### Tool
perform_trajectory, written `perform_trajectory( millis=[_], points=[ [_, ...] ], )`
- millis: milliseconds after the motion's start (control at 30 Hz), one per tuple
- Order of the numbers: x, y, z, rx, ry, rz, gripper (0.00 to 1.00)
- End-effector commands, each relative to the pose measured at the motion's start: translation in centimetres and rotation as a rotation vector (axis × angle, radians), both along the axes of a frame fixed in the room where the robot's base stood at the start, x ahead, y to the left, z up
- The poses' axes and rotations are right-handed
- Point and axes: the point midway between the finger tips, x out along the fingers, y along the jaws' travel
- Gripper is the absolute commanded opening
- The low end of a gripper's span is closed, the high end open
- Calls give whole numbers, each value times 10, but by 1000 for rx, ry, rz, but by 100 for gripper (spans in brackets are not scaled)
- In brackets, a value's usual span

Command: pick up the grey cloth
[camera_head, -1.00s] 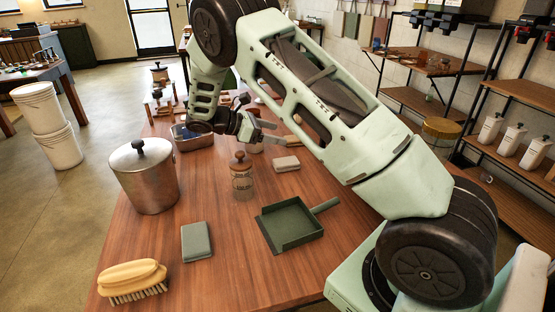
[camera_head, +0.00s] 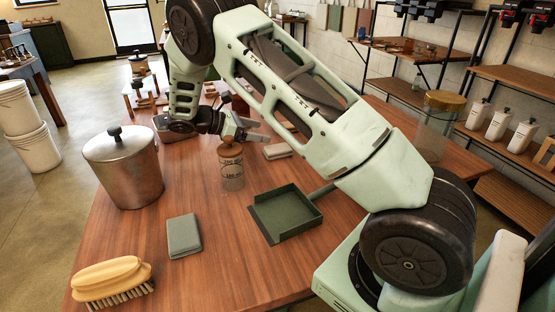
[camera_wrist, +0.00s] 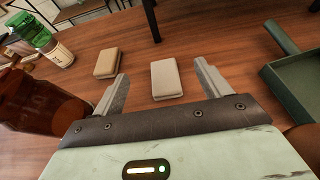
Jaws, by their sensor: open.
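A pale grey-beige folded cloth (camera_wrist: 166,79) lies flat on the wooden table, in line with the gap between my fingers in the wrist view. It also shows in the head view (camera_head: 279,151), just beyond the fingers. My gripper (camera_wrist: 161,72) is open and empty, apart from the cloth. A tan-brown folded block or cloth (camera_wrist: 107,63) lies to its left in the wrist view. Another folded cloth, grey-green (camera_head: 184,236), lies at the front of the table in the head view, well away from my gripper.
A green dustpan (camera_head: 287,213) lies nearer the head camera and right of my gripper in the wrist view (camera_wrist: 297,85). A wooden-lidded jar (camera_head: 231,168) stands close by my gripper. A metal bucket (camera_head: 124,168) and a yellow brush (camera_head: 112,280) stand left. A dark amber bottle (camera_wrist: 40,105) is close at left.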

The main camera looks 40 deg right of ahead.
Motion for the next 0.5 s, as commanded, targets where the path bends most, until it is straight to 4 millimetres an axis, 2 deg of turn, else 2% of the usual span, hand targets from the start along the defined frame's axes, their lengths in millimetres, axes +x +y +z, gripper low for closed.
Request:
perform_trajectory(
  millis=[33, 200, 367, 500],
  points=[
    [0, 0, -15, 0, 0, 0, 76],
    [0, 0, -38, 0, 0, 0, 76],
    [0, -1, -46, 0, 0, 0, 76],
    [-5, -10, -50, -1, 0, -2, 76]
  ],
)
